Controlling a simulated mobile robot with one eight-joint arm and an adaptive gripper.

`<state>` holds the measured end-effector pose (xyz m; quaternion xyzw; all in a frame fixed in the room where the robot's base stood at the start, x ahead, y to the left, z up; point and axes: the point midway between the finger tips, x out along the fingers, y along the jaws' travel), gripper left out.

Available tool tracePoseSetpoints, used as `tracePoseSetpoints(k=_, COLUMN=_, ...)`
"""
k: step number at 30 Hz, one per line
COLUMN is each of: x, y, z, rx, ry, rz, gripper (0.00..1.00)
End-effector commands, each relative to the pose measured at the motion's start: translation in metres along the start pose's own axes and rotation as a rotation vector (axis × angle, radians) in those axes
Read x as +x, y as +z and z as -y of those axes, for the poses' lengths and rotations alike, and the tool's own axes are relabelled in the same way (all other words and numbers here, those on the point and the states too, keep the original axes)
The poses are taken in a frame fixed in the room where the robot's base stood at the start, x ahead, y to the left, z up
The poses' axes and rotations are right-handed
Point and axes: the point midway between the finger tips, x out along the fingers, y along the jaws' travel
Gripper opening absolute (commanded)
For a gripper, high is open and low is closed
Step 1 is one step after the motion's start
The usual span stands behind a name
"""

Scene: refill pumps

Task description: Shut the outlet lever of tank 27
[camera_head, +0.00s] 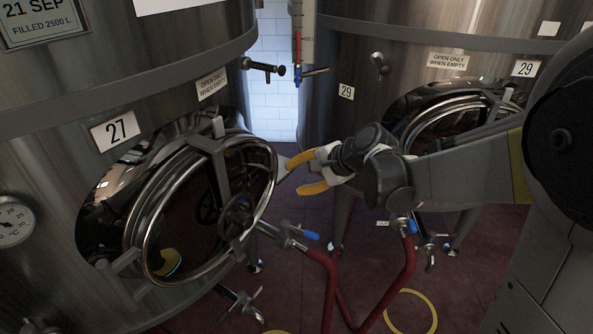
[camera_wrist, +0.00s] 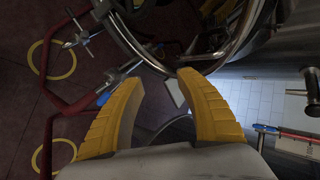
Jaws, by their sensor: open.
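Tank 27 (camera_head: 70,185) is the steel tank on the left in the head view, with a white number label (camera_head: 116,130). Its outlet, below and right of the round hatch (camera_head: 150,225), carries a blue lever (camera_head: 306,234) pointing right, roughly along the pipe. A red hose (camera_head: 329,290) is joined there. My gripper (camera_head: 297,174) is open and empty, with yellow fingers, above the lever and right of the hatch rim. In the wrist view the open fingers (camera_wrist: 157,82) face the hatch rim. A blue piece (camera_wrist: 103,98) shows left of them; I cannot tell which lever it is.
Tank 29 (camera_head: 350,55) stands at the right, with its own hatch, blue lever (camera_head: 411,226) and hose. A lower valve (camera_head: 241,303) sticks out under tank 27. A yellow ring (camera_head: 411,312) lies on the red floor. A narrow gap separates the tanks.

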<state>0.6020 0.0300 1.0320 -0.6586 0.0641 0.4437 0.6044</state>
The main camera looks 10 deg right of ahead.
Motion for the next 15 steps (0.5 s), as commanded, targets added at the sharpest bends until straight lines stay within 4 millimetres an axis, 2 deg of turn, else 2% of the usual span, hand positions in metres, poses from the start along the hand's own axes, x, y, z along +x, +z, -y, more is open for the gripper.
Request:
tracePoseSetpoints(k=11, x=-0.0048, y=0.0035, z=-0.0008, rx=-0.027, ry=0.009, rz=-0.007, gripper=0.43)
tracePoseSetpoints(k=14, x=-0.0036, y=0.0039, z=-0.0015, rx=-0.044, ry=0.014, rz=-0.006, gripper=0.17)
tracePoseSetpoints(k=15, x=-0.0017, y=0.0047, z=-0.0030, rx=-0.076, ry=0.021, rz=-0.005, gripper=0.05)
